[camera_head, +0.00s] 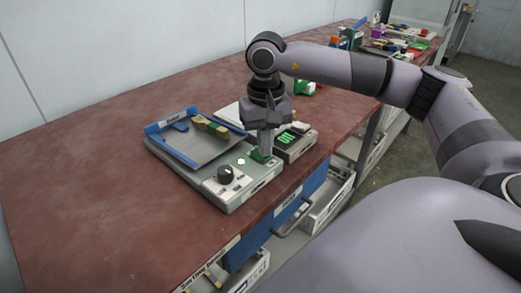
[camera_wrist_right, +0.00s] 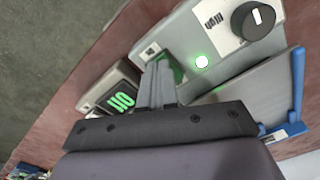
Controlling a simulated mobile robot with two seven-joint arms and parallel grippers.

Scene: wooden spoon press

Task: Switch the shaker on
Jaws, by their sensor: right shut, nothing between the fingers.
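The shaker (camera_head: 236,199) is a grey box on the red-brown table, with a tray (camera_head: 200,148) on top. Its front panel has a black knob (camera_head: 225,172), which also shows in the wrist view (camera_wrist_right: 259,19). A small round lamp (camera_head: 241,161) glows white-green; it is bright in the wrist view (camera_wrist_right: 201,62). A green switch (camera_head: 258,155) sits at the panel's right end. My right gripper (camera_head: 265,153) points down, shut and empty, with its tips at the switch. The fingers partly hide the switch (camera_wrist_right: 174,70), so contact and its rocker position are unclear. My left gripper is out of view.
A grey device with lit green digits (camera_head: 287,141) stands close to the right of the shaker. Blue rails (camera_head: 165,125) and a yellowish-brown object (camera_head: 209,126) are on the tray. Several items crowd the table's far end. The table's left part is clear.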

